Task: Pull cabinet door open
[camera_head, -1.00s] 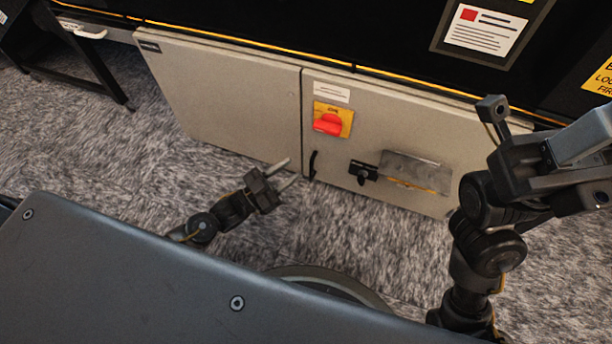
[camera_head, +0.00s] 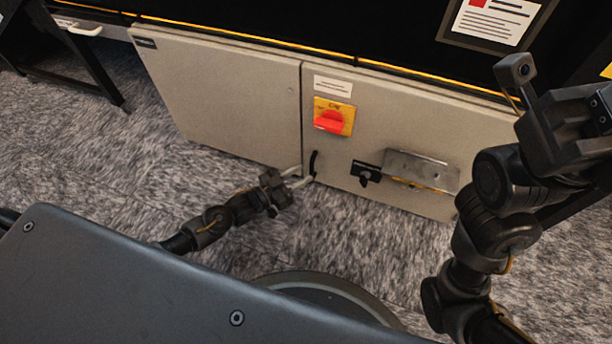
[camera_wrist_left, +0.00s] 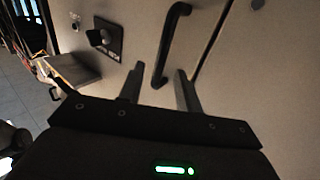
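The grey cabinet has a left door (camera_head: 225,100) and a right door (camera_head: 425,125), both shut. A black bar handle (camera_head: 314,162) stands upright on the right door beside the seam. My left gripper (camera_head: 303,174) is at the handle's lower end, its two pale fingers apart. In the left wrist view, the open left gripper (camera_wrist_left: 158,88) has the handle (camera_wrist_left: 173,45) between or just ahead of its fingertips; I cannot tell whether they touch. My right arm is raised at the right of the head view; its fingers are not visible.
Carpet in front of the cabinet (camera_head: 130,160) is clear. A dark-legged stand (camera_head: 75,75) is at the left.

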